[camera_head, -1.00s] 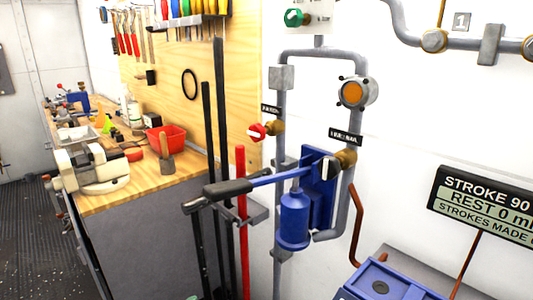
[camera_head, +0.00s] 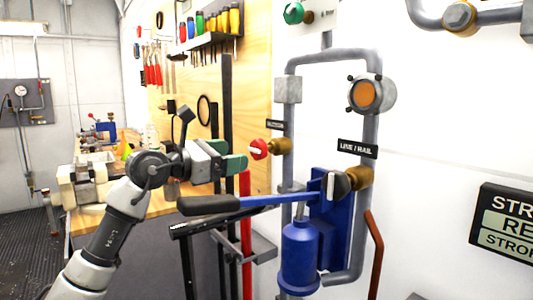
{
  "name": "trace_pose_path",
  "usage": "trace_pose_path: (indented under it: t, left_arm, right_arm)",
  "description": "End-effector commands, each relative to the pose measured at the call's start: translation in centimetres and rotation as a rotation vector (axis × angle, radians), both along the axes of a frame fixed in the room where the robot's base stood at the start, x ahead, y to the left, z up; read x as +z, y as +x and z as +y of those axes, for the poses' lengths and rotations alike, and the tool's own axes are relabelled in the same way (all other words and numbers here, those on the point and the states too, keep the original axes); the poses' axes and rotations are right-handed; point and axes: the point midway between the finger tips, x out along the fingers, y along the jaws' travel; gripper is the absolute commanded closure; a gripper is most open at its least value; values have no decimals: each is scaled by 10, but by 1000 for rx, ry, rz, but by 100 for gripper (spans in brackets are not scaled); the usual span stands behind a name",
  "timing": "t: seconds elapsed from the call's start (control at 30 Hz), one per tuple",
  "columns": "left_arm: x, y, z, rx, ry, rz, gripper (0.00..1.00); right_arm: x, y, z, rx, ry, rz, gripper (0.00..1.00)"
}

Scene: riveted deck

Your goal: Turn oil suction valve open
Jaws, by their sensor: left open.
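A red valve handle (camera_head: 258,149) with a white mark sits on a brass valve body (camera_head: 280,146) on the left pipe, below a small black label (camera_head: 276,125) too small to read. My left gripper (camera_head: 236,156) is open, with green fingertips just left of the red handle; whether they touch it I cannot tell. A second valve with a black handle (camera_head: 336,185) sits under the label reading LINE / RAIL (camera_head: 357,149). A green valve handle (camera_head: 294,13) is at the top. My right gripper is not in view.
A blue hand pump (camera_head: 300,258) with a long lever (camera_head: 210,205) reaches left below my gripper. A red bar (camera_head: 246,235) and dark bars (camera_head: 228,110) stand close by. A workbench and tool board (camera_head: 255,70) are behind. A display (camera_head: 508,225) is at right.

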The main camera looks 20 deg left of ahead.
Motion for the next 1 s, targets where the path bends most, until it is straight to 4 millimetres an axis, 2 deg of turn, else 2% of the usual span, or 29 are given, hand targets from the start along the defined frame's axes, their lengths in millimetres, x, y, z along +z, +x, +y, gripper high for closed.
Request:
trace_pose_path:
  t: [0.2,0.4,0.6,0.87,1.0]
  left_arm:
    - [1,34,-29,-6,-7,3,24]
    - [1,59,-48,-5,-7,1,24]
    - [0,70,-56,-5,-5,1,24]
    - [0,71,-57,-4,-5,1,24]
    - [0,71,-57,-4,-5,1,43]
  right_arm:
    - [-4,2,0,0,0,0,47]
    - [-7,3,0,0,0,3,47]
    - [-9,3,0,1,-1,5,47]
    - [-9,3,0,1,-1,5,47]
    - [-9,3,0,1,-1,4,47]
